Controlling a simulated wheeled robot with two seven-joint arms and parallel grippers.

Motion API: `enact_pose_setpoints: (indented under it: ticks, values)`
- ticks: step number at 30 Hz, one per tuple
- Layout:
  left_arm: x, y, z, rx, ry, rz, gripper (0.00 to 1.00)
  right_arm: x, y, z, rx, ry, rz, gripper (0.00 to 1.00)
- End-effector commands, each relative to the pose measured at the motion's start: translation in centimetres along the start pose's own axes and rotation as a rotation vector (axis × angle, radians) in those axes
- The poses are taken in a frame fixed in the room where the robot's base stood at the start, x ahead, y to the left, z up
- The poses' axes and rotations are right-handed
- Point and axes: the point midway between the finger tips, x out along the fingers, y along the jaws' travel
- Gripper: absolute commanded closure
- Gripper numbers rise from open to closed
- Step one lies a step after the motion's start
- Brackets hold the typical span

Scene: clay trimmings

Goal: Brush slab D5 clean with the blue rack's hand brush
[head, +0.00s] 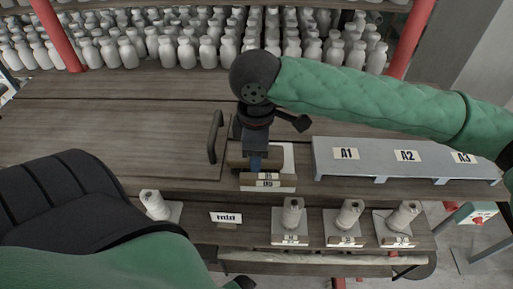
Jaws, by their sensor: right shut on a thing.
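My right gripper (257,148) points down over the table and is shut on a blue thing (256,163), which looks like the hand brush. Only a small part of it shows between the jaws, and its bristles are hidden. Below it is a pale slab (286,157) in a brown-edged holder with small labels on its front. The lower label (268,183) is too small to read surely, but may be D5. I cannot tell whether the brush touches the slab. My left gripper is not in view; my left arm fills the lower left.
A grey metal rack (330,152) labelled A1, A2 and A3 stands to the right. A black handle (214,136) rises close left of my right gripper. Several pale pieces on labelled plates (291,241) line the lower front shelf. White bottles (187,53) fill the back shelf.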

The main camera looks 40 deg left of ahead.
Motion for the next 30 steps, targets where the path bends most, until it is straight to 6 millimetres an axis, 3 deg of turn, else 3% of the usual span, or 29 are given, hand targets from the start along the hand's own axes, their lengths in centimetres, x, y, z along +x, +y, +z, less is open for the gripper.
enact_pose_setpoints:
  ticks: [30]
  values:
    - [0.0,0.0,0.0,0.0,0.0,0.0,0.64,0.0,0.0,5.6,0.001,0.0,0.0,0.76]
